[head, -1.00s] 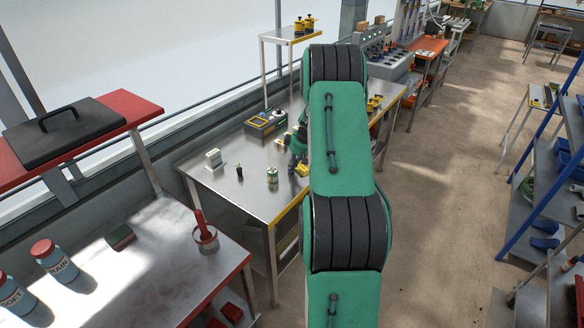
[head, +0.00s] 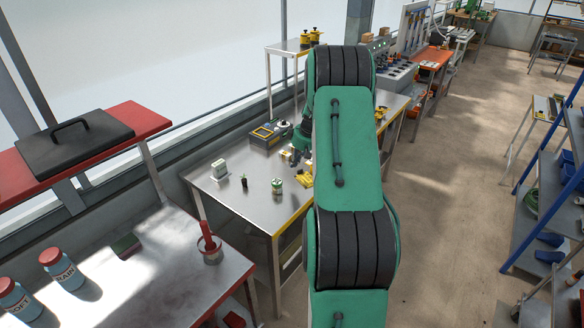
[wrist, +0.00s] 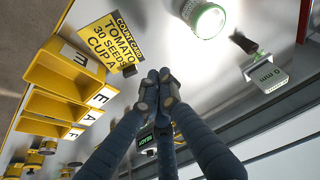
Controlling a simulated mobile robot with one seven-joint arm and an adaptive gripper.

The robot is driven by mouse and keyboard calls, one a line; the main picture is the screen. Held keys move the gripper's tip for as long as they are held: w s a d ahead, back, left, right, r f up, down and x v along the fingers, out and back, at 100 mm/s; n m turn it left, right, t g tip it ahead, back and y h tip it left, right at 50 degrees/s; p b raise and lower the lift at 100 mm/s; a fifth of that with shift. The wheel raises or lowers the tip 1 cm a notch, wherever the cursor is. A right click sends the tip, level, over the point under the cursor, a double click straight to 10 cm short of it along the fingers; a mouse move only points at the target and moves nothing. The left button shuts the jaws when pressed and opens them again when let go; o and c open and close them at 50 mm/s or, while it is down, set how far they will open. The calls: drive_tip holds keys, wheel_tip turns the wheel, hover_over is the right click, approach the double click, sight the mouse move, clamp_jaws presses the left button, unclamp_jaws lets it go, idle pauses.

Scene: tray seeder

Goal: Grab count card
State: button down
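The count card (wrist: 113,42) is a yellow and black card in the wrist view, upper left of my fingertips. It reads "COUNT CARD TOMATO 30 SEEDS CUP A". It lies by the yellow lettered bins (wrist: 62,68). My gripper (wrist: 158,84) has its blue-grey fingers drawn together at the tips. Nothing shows between them, and the card appears apart from them. In the head view my gripper (head: 299,150) is partly hidden behind my green arm, over the metal table (head: 240,205). I cannot clearly pick out the card there.
A white and green tin (head: 277,186), a small dark item (head: 243,182) and a white block (head: 219,170) stand on the table left of my gripper. A yellow-grey device (head: 268,134) sits behind. The table's front left is bare.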

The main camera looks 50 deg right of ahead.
sight(306, 178)
drive_tip(key=shift+s+r, duration=0.25)
drive_tip(key=shift+r, duration=0.35)
drive_tip(key=shift+d, duration=0.1)
drive_tip(key=w+d+m+h+p, duration=0.1)
drive_tip(key=w+d+m+p, duration=0.3)
drive_tip(key=d, duration=0.3)
drive_tip(key=shift+w+r+m+p, duration=0.25)
drive_tip(key=shift+r+m+p, duration=0.05)
drive_tip(key=shift+p, duration=0.05)
drive_tip(key=shift+f, duration=0.15)
drive_tip(key=x, duration=0.3)
drive_tip(key=b+x, duration=0.1)
drive_tip(key=x, duration=0.2)
drive_tip(key=b+x, duration=0.1)
drive_tip(key=x, duration=0.2)
drive_tip(key=shift+d+f, duration=0.3)
drive_tip(key=shift+f, duration=0.1)
drive_tip(key=shift+s+a+r, duration=0.15)
drive_tip(key=shift+s+a, duration=0.2)
drive_tip(key=shift+s, duration=0.4)
drive_tip(key=shift+s+a+b, duration=0.2)
drive_tip(key=shift+s, duration=0.35)
drive_tip(key=shift+s+a+b, duration=0.15)
drive_tip(key=shift+s+a, duration=0.1)
drive_tip(key=shift+s, duration=0.25)
